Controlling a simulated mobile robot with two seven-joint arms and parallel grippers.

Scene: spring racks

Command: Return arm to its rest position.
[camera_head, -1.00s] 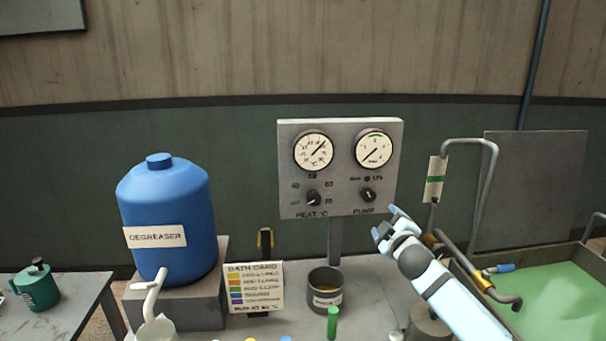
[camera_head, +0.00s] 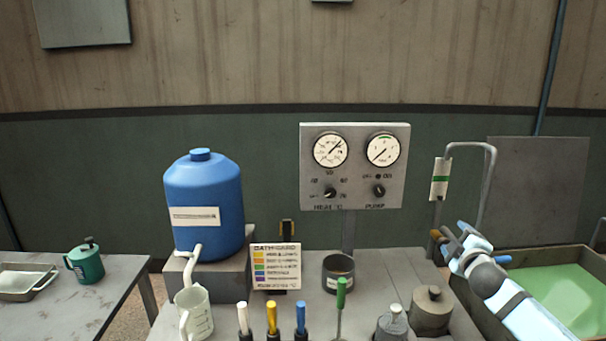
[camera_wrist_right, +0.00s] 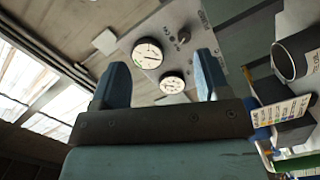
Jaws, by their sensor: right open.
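My right gripper (camera_head: 452,238) is open and empty, in front of the bath at the right in the head view, to the right of the control panel (camera_head: 355,197). Its two blue fingers (camera_wrist_right: 160,80) stand apart in the right wrist view, with nothing between them but the panel's gauges farther off. The right arm comes in from the lower right corner. My left gripper does not show.
A bath of green liquid (camera_head: 575,298) lies behind my right arm, with a bent pipe beside it. The bench holds a blue degreaser drum (camera_head: 203,185), a white jug (camera_head: 195,315), a bath card (camera_head: 276,266), a dark cup (camera_head: 338,274), several colored-handled tools and grey weights.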

